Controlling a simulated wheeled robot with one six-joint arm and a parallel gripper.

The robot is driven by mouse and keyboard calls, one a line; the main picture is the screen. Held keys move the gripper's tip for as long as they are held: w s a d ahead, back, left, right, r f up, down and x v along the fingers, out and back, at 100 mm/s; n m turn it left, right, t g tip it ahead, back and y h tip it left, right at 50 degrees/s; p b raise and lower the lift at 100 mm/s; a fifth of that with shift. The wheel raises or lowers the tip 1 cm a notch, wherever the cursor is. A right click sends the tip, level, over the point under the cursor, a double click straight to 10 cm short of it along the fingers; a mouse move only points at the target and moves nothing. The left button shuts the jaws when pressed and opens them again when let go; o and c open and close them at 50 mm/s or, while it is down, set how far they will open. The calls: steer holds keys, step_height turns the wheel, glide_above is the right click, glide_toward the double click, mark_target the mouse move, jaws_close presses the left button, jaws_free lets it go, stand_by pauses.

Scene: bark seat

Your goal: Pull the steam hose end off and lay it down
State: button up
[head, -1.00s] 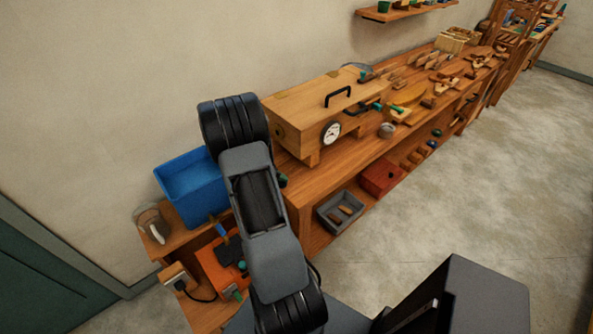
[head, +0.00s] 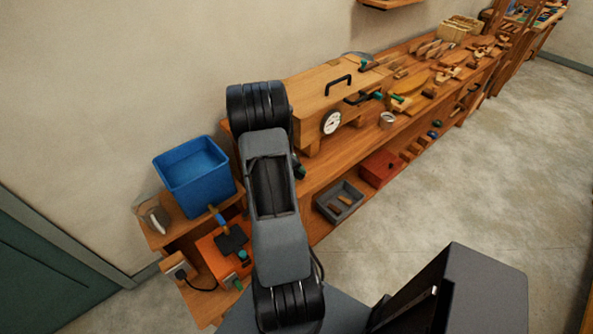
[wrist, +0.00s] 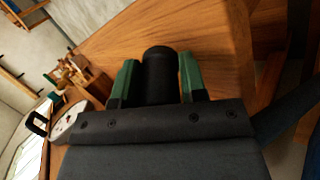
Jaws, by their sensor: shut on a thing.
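The steam hose end (wrist: 158,75) is a black cylinder between the green-padded fingers of my gripper (wrist: 157,82) in the wrist view. The gripper is shut on it. Its far end points away from the camera, over brown wood, and I see no hose trailing from it. The wooden steam box (head: 325,92), with a round white gauge (head: 331,122) and a black handle (head: 338,86), stands on the bench. In the head view my arm hides most of the gripper; a dark, green-tipped part shows just right of the arm, left of and below the gauge.
The bench (head: 345,160) carries clamps and wooden pieces to the right. A blue bin (head: 194,175), an iron-like tool (head: 157,218) and an orange unit (head: 225,255) stand left. Floor at right is clear.

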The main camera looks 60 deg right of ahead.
steer(key=shift+f, duration=0.4)
steer(key=o, duration=1.3)
steer(key=shift+f, duration=0.1)
steer(key=shift+a, duration=0.1)
steer(key=b+v, duration=0.2)
steer(key=v, duration=1.2)
steer(key=shift+s+d, duration=0.1)
steer(key=shift+d, duration=0.15)
